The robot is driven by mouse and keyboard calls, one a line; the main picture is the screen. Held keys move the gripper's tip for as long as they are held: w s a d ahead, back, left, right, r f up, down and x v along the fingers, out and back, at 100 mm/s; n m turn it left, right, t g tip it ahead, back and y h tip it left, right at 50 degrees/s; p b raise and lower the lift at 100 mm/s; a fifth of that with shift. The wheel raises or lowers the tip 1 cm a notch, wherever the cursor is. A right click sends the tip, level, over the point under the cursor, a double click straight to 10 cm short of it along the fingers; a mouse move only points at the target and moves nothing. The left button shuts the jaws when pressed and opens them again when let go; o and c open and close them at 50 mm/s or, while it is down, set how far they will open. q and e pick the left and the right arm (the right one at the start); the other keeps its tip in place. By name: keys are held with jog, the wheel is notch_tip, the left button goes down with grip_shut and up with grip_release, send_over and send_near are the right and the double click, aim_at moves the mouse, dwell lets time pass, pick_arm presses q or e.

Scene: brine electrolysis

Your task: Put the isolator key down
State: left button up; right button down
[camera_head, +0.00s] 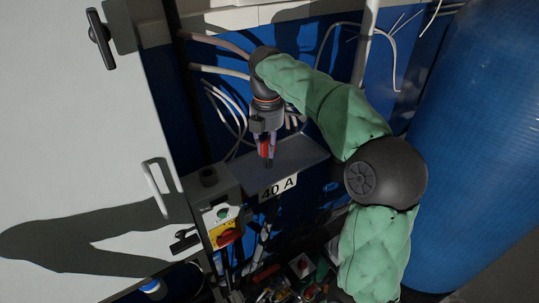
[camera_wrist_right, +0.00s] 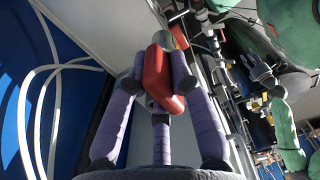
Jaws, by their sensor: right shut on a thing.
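My right gripper (camera_head: 265,148) points down over a grey shelf-like surface (camera_head: 300,152) with a "40 A" label on its front. Its purple fingers are shut on the red isolator key (camera_head: 264,146). In the right wrist view, the key (camera_wrist_right: 162,72) sits between the fingertips of the right gripper (camera_wrist_right: 155,76), with a grey metal part behind it. Whether the key touches the grey surface cannot be told.
A small grey control box (camera_head: 205,205) with a red rotary switch (camera_head: 228,238) on a yellow plate stands left of the shelf. A pale cabinet door (camera_head: 80,150) fills the left. Cables (camera_head: 225,100) hang behind. A big blue tank (camera_head: 475,140) stands right. Loose clutter lies below.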

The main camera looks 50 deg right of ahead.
jog(key=w+d+f, duration=0.1)
jog(key=d+f, duration=0.1)
jog(key=f, duration=0.1)
jog(key=w+d+f, duration=0.2)
jog(key=f, duration=0.1)
jog(key=w+d+f+p, duration=0.1)
jog(key=w+f, duration=0.1)
jog(key=f, duration=0.2)
jog(key=shift+d+f, duration=0.1)
jog(key=shift+d, duration=0.3)
jog(key=shift+a, duration=0.1)
jog(key=shift+f, duration=0.15)
jog(key=c, duration=1.1)
grip_release()
notch_tip(320, 180, up, 12)
jog(key=shift+r, duration=0.25)
